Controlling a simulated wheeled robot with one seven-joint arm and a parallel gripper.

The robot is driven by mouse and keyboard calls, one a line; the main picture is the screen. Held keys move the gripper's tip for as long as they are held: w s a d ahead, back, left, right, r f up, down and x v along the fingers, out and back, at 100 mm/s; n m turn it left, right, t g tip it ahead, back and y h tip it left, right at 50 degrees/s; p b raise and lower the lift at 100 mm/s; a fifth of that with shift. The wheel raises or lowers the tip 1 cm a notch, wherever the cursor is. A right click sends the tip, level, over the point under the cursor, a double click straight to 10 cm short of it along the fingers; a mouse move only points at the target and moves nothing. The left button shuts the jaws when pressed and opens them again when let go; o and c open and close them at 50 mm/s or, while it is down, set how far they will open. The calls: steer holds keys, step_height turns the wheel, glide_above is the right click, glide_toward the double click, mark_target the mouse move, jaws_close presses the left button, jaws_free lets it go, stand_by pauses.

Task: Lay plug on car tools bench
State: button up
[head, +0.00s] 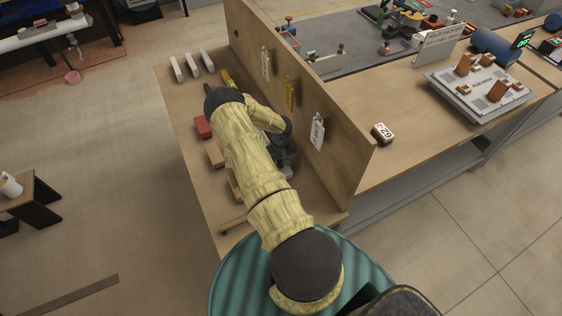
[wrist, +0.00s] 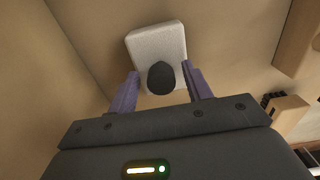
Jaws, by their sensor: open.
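In the wrist view, a dark round-ended piece (wrist: 161,78), which may be the plug, stands against a pale rounded block (wrist: 146,42). My gripper (wrist: 162,88) is open, with one purple finger on each side of the dark piece. I cannot tell whether the fingers touch it. In the head view, my arm reaches over a wooden bench (head: 181,101), and my gripper (head: 284,158) is low beside the upright board, mostly hidden by the arm. I cannot tell which bench is the car tools bench.
The upright wooden board (head: 345,150) with hanging tags borders the bench. White bars (head: 192,65), a red block (head: 203,127) and wooden blocks (head: 215,155) lie on the bench. Beyond the board, a table (head: 400,130) holds a small box labelled 62 (head: 382,133) and a grey tray (head: 470,105).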

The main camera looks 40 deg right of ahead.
steer(key=shift+w+r, duration=0.1)
steer(key=shift+r, duration=0.2)
step_height(320, 180, up, 12)
steer(key=b, duration=0.4)
steer(key=shift+f, duration=0.25)
stand_by(0.4)
steer(key=s+a+r+n+t, duration=0.1)
steer(key=s+a+r, duration=0.3)
steer(key=a+r, duration=0.3)
steer(key=s+a+r, duration=0.4)
steer(key=a+r, duration=0.4)
steer(key=a, duration=0.4)
steer(key=s+a+r+n+t, duration=0.1)
steer(key=s+a+r, duration=0.4)
steer(key=a, duration=0.5)
step_height(320, 180, up, 3)
steer(key=shift+a+f+n+t, duration=0.15)
steer(key=shift+a+n+t, duration=0.05)
steer(key=shift+n+t, duration=0.1)
